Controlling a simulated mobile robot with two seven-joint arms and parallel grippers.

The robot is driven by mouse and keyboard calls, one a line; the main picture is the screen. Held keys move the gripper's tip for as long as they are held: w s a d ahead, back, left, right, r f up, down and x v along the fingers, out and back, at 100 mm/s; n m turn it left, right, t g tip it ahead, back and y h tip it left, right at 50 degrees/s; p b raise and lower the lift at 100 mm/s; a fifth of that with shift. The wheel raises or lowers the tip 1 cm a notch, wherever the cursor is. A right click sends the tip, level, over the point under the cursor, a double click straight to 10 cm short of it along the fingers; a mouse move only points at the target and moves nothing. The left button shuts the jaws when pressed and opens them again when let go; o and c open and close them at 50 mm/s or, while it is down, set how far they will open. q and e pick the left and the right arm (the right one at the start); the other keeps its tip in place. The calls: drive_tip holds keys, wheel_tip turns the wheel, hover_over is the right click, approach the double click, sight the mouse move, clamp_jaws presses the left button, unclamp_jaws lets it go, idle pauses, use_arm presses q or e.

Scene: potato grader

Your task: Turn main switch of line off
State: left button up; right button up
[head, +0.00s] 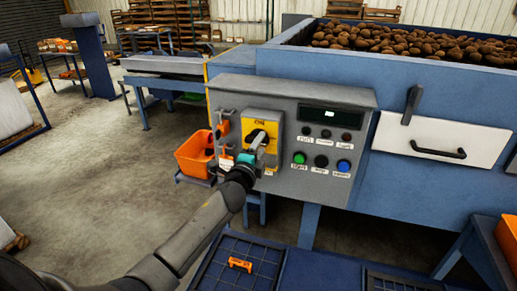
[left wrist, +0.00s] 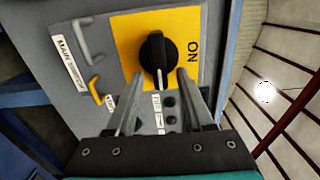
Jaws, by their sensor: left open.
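The main switch is a black rotary knob (left wrist: 157,55) on a yellow plate (left wrist: 125,40), on the front of a grey control panel (head: 290,100). The plate also shows in the head view (head: 272,127). "ON" is printed on the plate, at the right edge in the left wrist view. A "MAIN SWITCH" label (left wrist: 66,62) sits beside the plate. My left gripper (left wrist: 157,75) is open, its fingers on either side of the knob's near end. I cannot tell whether they touch it. My right gripper is out of view.
The panel has a dark display (head: 331,117), a green button (head: 299,158) and a blue button (head: 344,165). An orange bin (head: 193,155) stands left of the panel. A blue hopper of potatoes (head: 400,42) is behind. An orange item (head: 240,264) lies on a dark tray in front.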

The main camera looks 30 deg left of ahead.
use_arm(q)
drive_tip(key=shift+s, duration=0.1)
drive_tip(key=b+v, duration=0.1)
drive_tip(key=v, duration=1.4)
drive_tip(key=shift+d, duration=0.1)
